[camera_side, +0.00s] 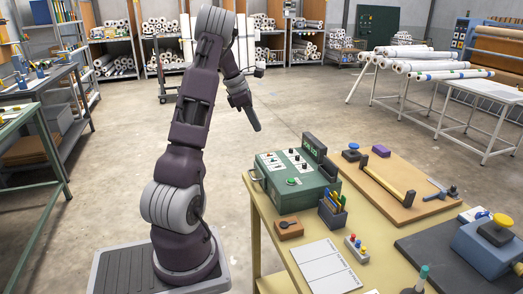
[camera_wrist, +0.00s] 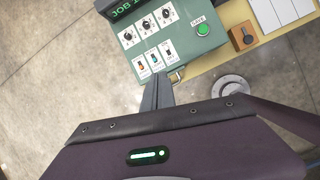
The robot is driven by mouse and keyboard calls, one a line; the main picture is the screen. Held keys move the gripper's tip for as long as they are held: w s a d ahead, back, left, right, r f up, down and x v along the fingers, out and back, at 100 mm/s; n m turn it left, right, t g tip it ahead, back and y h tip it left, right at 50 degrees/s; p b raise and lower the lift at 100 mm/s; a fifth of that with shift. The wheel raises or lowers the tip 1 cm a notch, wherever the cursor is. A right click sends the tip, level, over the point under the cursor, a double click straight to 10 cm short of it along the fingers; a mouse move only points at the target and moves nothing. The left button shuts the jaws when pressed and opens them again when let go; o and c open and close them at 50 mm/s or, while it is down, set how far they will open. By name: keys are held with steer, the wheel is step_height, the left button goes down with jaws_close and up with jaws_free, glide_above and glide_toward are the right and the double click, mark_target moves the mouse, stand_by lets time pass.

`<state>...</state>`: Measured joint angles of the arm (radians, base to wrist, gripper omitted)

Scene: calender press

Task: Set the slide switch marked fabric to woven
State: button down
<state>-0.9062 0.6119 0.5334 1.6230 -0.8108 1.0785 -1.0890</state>
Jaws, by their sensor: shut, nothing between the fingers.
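My gripper (camera_side: 257,129) is shut and empty, raised in the air left of and above the box. In the wrist view my fingertips (camera_wrist: 160,84) appear just below the switch row.
The panel also has three dials (camera_wrist: 145,26), a green button (camera_wrist: 203,30) and a job display (camera_wrist: 126,10). A pen holder (camera_side: 333,214) and a brown block with a knob (camera_side: 289,228) stand close to the box.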

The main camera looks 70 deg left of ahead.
mark_target(265, 157)
steer(key=s+a+f+n, duration=0.3)
steer(key=s+a+f, duration=0.1)
steer(key=a, duration=0.1)
steer(key=shift+a, duration=0.2)
steer(key=x, duration=1)
steer(key=w, duration=0.2)
steer(key=shift+w+a, duration=0.1)
steer(key=shift+w, duration=0.9)
